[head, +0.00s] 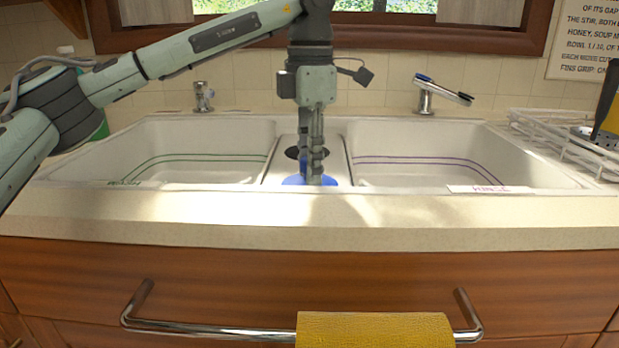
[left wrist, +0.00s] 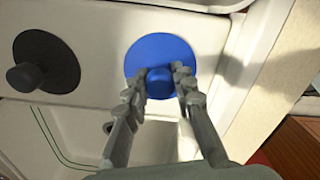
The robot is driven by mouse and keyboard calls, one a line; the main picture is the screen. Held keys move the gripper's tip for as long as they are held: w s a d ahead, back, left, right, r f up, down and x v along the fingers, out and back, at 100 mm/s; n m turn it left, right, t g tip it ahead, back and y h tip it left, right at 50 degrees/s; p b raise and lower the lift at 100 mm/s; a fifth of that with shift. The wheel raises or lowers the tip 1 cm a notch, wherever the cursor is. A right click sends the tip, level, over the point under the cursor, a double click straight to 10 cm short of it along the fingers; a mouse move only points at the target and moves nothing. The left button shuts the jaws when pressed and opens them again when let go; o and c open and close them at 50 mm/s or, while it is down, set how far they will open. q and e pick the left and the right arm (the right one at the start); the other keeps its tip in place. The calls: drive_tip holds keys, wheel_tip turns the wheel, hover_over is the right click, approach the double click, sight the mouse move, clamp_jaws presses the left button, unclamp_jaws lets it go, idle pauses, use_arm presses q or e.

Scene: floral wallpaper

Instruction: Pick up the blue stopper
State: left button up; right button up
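The blue stopper (left wrist: 142,54) is a flat round disc with a knob at its centre. It lies on the pale divider between the two sink basins. In the head view only its blue edge (head: 293,181) shows, low behind my left gripper (head: 314,178). My left gripper points straight down over it. In the left wrist view the two fingers (left wrist: 159,80) stand on either side of the knob, closed in on it. The disc looks flat on the divider, not lifted. My right gripper is not in view.
A dark stopper (left wrist: 46,62) lies farther back on the divider. The left basin (head: 200,168) and right basin (head: 425,172) are empty, each with a tap behind. A white wire rack (head: 560,140) stands at the right. A yellow towel (head: 375,330) hangs in front.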

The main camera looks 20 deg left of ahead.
use_arm(q)
clamp_jaws()
